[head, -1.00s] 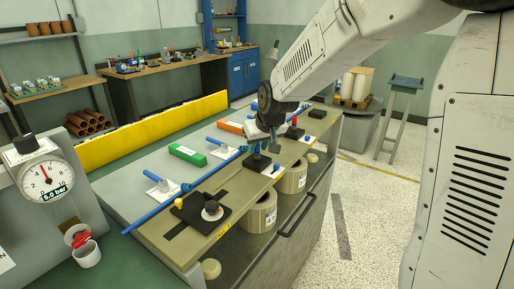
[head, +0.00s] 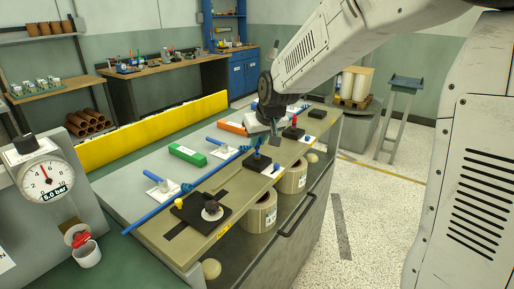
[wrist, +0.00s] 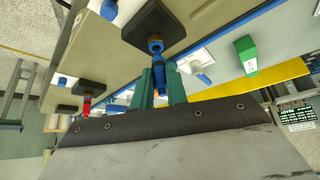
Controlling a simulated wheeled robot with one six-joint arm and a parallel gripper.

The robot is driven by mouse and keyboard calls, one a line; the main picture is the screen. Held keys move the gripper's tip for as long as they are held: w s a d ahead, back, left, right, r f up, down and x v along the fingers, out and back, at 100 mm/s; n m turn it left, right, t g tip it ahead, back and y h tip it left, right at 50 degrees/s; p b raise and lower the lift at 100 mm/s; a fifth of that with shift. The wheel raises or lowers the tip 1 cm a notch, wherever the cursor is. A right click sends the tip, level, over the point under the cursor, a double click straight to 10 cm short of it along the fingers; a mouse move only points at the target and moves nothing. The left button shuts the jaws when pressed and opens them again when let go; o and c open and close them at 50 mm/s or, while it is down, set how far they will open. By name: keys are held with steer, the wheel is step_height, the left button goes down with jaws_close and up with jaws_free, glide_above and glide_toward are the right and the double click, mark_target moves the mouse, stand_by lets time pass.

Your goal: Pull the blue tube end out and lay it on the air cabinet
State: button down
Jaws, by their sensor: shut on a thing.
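My gripper (head: 274,138) is above the middle black plate (head: 262,165) on the beige-topped cabinet (head: 190,247). In the wrist view, its two green fingers (wrist: 161,85) are shut on the blue tube end (wrist: 160,72). The tube end lines up with a brass fitting (wrist: 155,45) on a black plate (wrist: 160,22). I cannot tell whether it is still seated there. In the head view, a blue upright piece (head: 257,150) stands on the middle plate, just left of the fingers. Which surface is the air cabinet is not marked clearly.
A black plate (head: 190,217) with a round knob stands nearer, and a red fitting (head: 294,121) farther back. A long blue rod (head: 150,216) runs along the top's left side. A green box (head: 187,154) and yellow barrier (head: 150,132) lie beyond.

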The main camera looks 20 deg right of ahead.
steer(key=shift+r, duration=1.65)
steer(key=s+a+r+n+t+h, duration=0.1)
steer(key=s+a+n+h, duration=0.4)
steer(key=s+a+n, duration=0.45)
steer(key=s+a+r+n+h, duration=0.2)
steer(key=s+a+n+h, duration=0.35)
steer(key=a+n, duration=0.7)
steer(key=s+a+f, duration=0.4)
steer(key=s, duration=0.1)
steer(key=s+a+f+n, duration=0.1)
steer(key=s+a+f, duration=0.3)
steer(key=s+a+f+n, duration=0.1)
steer(key=s+a+f, duration=0.3)
steer(key=s+f, duration=0.1)
steer(key=shift+s+a, duration=0.3)
steer(key=shift+a, duration=0.05)
step_height(320, 180, down, 2)
steer(key=shift+w+d+f, duration=0.1)
steer(key=shift+f, duration=0.85)
steer(key=shift+f, duration=0.3)
